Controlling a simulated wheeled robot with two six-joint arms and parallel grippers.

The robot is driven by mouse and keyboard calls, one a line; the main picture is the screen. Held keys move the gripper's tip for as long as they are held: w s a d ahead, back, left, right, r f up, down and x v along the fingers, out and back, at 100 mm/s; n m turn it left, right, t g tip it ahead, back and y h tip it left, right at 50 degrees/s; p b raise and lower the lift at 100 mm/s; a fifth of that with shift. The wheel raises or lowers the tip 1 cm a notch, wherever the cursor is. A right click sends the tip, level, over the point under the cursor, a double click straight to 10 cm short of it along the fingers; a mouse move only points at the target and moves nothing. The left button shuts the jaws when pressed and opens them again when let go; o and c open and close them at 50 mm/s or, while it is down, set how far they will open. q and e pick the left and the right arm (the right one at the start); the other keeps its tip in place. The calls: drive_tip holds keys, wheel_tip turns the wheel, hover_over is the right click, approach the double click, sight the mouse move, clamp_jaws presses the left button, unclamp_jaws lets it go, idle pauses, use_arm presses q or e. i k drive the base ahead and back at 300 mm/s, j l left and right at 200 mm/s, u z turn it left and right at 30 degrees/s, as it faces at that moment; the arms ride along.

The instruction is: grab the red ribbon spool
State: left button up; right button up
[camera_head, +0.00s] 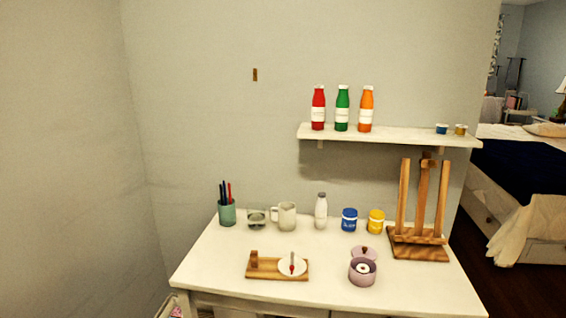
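I cannot make out a red ribbon spool for certain in the head view. A small red spot shows on a thin upright tool by a white round dish (287,272) on a wooden board (262,274) at the front of the white table (330,290); it is too small to identify. A mauve round pot (362,278) with its lid tilted up stands to the right and holds something white and round. Neither of my grippers is in view.
Along the table's back stand a pen cup (227,214), glass bowl (257,222), mug (287,217), white bottle (321,213), blue jar (349,220), yellow jar (376,222) and wooden easel (420,252). A shelf (400,136) above holds red, green and orange bottles. The table's front left is clear.

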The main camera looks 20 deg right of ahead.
sight(362, 269)
drive_tip(key=z, duration=1.6)
